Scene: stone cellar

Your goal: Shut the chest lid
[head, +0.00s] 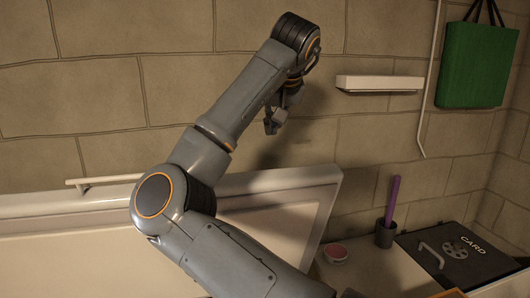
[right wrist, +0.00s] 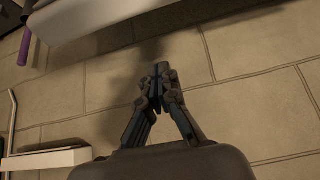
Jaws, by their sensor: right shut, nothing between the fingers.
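The pale chest lid (head: 285,212) stands raised in front of the wall in the head view, with a raised rim. A bar handle (head: 105,181) shows at its upper left edge. My right arm crosses in front of the lid and hides its middle. The chest body cannot be made out. My right gripper (head: 275,121) is above the lid's upper edge, close to the wall, shut and empty. In the right wrist view its fingers (right wrist: 158,72) meet against the wall, with nothing between them. My left gripper is not in view.
A white shelf (head: 380,83) and a green bag (head: 476,65) are on the wall.

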